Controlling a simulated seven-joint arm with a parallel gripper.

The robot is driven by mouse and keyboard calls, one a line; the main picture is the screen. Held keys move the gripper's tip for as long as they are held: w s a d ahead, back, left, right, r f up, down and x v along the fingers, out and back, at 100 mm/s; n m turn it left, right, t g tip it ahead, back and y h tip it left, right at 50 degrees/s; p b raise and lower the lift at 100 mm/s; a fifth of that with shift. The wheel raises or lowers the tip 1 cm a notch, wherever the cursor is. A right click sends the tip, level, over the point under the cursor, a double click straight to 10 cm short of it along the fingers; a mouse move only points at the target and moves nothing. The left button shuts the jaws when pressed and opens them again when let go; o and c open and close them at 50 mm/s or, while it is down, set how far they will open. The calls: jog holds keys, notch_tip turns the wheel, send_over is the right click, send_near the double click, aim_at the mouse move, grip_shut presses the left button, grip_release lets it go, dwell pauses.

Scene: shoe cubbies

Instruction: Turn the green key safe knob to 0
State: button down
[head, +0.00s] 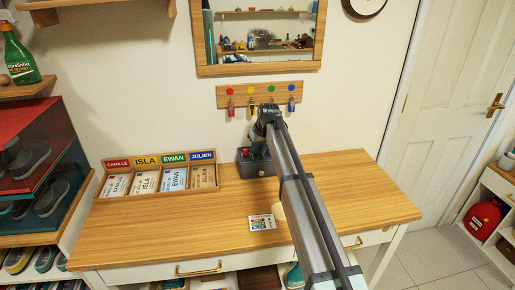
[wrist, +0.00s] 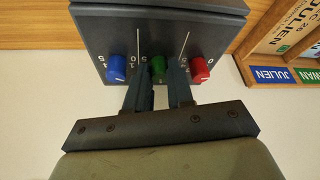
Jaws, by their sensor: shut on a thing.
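The key safe is a dark grey box (head: 257,168) on the desk against the wall, and it fills the top of the wrist view (wrist: 160,22). Its front has a blue knob (wrist: 115,69), a green knob (wrist: 157,67) and a red knob (wrist: 199,69), with white digits around them. My gripper (wrist: 159,78) has its two fingers on either side of the green knob, shut on it. The fingers partly cover the digits near the green knob, and I cannot read its setting.
A wooden tray of name cards (head: 165,180) stands left of the safe. A small printed card (head: 262,222) lies on the desk (head: 345,195) in front. A key rack (head: 262,93) with coloured dots and a mirror hang above. The desk's right side is clear.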

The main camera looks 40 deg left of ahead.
jog(key=n, duration=0.2)
jog(key=n+g, duration=0.2)
jog(key=n, duration=0.1)
jog(key=shift+w+n+y, duration=0.25)
jog(key=shift+n+y, duration=0.05)
jog(key=n+g, duration=0.1)
jog(key=n, duration=0.3)
jog(key=shift+w+n+g, duration=0.1)
jog(key=shift+n+g, duration=0.2)
jog(key=shift+g, duration=0.1)
jog(key=shift+n, duration=0.3)
jog(key=c, duration=1.3)
grip_release()
jog(key=shift+o, duration=0.2)
